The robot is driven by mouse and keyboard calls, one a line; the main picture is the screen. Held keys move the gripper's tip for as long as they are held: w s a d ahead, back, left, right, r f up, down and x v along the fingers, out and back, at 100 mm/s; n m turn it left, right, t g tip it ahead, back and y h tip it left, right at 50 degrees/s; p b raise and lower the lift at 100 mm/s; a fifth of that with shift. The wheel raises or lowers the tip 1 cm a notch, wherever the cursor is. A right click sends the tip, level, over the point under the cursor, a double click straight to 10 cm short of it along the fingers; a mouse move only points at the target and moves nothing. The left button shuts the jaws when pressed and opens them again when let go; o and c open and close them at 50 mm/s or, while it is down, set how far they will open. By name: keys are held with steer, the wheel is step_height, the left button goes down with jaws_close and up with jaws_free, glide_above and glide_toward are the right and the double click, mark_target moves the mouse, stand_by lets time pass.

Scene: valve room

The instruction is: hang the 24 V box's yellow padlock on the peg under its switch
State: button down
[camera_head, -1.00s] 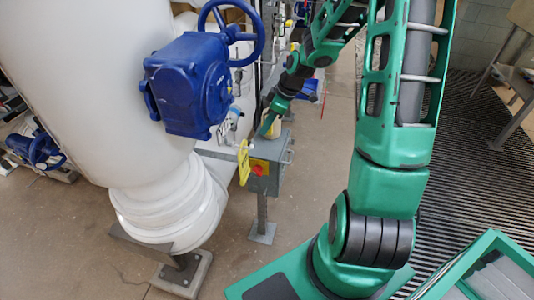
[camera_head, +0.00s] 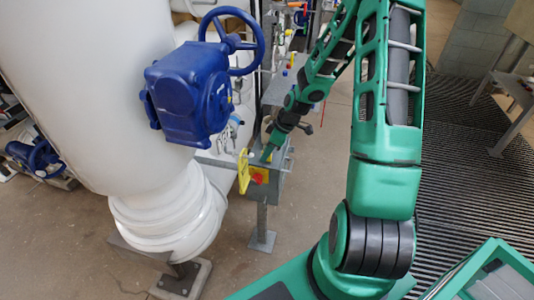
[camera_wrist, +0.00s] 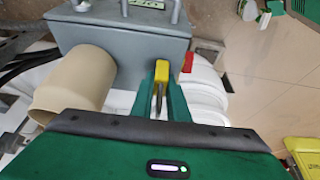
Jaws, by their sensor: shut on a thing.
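The yellow padlock (camera_wrist: 161,72) sits between the green fingers of my gripper (camera_wrist: 162,95) in the wrist view, and the fingers are shut on it. The grey box (camera_wrist: 135,45) is right beyond the padlock; I cannot tell whether they touch. In the head view my gripper (camera_head: 266,153) is at the top of the grey box (camera_head: 265,190), near its switch face. That face has a red switch (camera_head: 258,178) on a yellow plate. In the wrist view a small red part (camera_wrist: 188,62) shows at the box's right edge. I cannot make out the peg, and the padlock is hidden in the head view.
A beige cylinder (camera_wrist: 75,80) stands close left of my gripper in the wrist view. A thick white pipe (camera_head: 90,100) with a blue valve actuator (camera_head: 185,85) fills the left. Floor is open around the box's post.

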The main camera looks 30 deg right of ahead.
steer(key=shift+f, duration=0.25)
steer(key=c, duration=1.7)
jaws_free()
steer(key=v, duration=1.1)
steer(key=shift+w, duration=0.1)
